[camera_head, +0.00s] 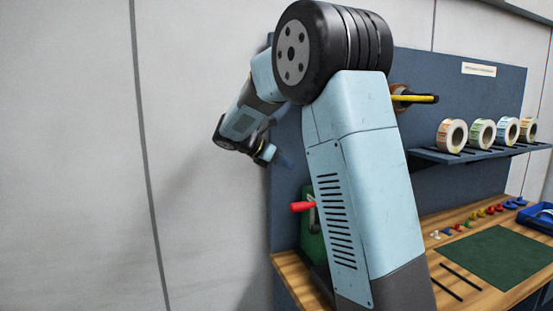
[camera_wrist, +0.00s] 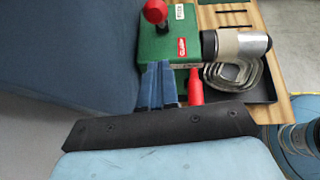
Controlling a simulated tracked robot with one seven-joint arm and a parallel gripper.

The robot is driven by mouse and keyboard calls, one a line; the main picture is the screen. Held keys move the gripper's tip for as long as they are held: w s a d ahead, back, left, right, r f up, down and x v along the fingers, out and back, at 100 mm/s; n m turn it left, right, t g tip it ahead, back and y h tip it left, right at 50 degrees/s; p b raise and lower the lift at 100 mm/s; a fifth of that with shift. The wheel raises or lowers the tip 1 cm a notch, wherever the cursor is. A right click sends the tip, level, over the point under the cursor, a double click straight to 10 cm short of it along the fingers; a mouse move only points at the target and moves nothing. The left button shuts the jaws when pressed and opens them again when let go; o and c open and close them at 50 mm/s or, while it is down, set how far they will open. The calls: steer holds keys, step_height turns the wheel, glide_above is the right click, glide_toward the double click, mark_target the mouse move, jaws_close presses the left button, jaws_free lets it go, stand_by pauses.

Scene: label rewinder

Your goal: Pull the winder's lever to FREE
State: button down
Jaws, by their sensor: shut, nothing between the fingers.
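The winder is a green housing (camera_head: 313,240) on the left end of the wooden bench, partly hidden by my arm in the head view. A red-handled lever (camera_head: 302,207) sticks out of it to the left. In the wrist view the green housing (camera_wrist: 150,48) carries a red knob (camera_wrist: 155,12) on a dark stem, beside a small white label and a red label too small to read surely. My gripper (camera_head: 285,160) is above the lever in the head view. Its blue fingers (camera_wrist: 158,70) are shut and empty, below the knob in the wrist view.
A silver spindle (camera_wrist: 235,43) juts right from the winder, above a dark tray with loops. A red cylinder (camera_wrist: 195,86) is close right of my fingers. A blue back panel (camera_head: 450,85) and a shelf of label rolls (camera_head: 452,135) stand right. The left wall area is free.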

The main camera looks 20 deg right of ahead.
steer(key=w+d, duration=0.1)
steer(key=d, duration=0.5)
steer(key=shift+d+f, duration=0.2)
steer(key=shift+f, duration=0.05)
steer(key=shift+w+a+r, duration=0.1)
